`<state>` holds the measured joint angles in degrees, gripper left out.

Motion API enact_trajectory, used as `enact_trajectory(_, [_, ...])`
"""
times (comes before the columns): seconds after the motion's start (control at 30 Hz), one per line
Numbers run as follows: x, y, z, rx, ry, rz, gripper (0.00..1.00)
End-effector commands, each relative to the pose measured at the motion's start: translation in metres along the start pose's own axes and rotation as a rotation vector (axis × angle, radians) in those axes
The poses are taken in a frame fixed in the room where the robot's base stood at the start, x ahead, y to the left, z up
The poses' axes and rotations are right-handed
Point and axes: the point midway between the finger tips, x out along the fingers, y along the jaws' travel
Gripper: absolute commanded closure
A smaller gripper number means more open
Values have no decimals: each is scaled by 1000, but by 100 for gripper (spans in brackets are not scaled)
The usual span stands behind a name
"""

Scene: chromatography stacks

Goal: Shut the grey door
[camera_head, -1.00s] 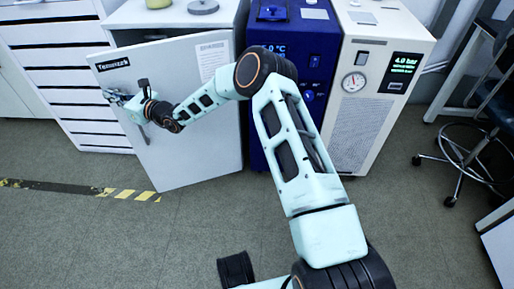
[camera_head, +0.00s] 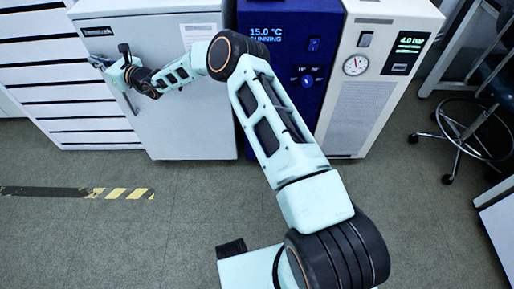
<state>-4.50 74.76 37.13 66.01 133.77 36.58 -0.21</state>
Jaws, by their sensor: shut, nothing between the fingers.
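The grey door (camera_head: 188,122) is the front of the cabinet at the upper left. It now lies nearly flush with the cabinet body (camera_head: 145,8); I cannot tell whether it is fully closed. A label plate sits at its top left and a paper sheet at its top right. My gripper (camera_head: 101,62) is at the door's upper left edge, near the handle (camera_head: 128,100), with its fingers shut. It is small in view, and I cannot tell whether it touches the door.
A blue unit (camera_head: 296,50) with a lit display and a white pressure unit (camera_head: 375,85) with a gauge stand right of the cabinet. White drawers (camera_head: 60,85) stand to the left. A wheeled chair (camera_head: 470,135) is at the right. The floor in front is clear, with striped tape.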

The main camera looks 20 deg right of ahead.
Motion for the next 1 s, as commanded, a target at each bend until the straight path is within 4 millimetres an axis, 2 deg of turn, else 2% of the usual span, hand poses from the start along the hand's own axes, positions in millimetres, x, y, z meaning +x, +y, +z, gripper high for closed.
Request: enact_trajectory(1.0, [-1, -6, 1, -1, -1, -12, 100])
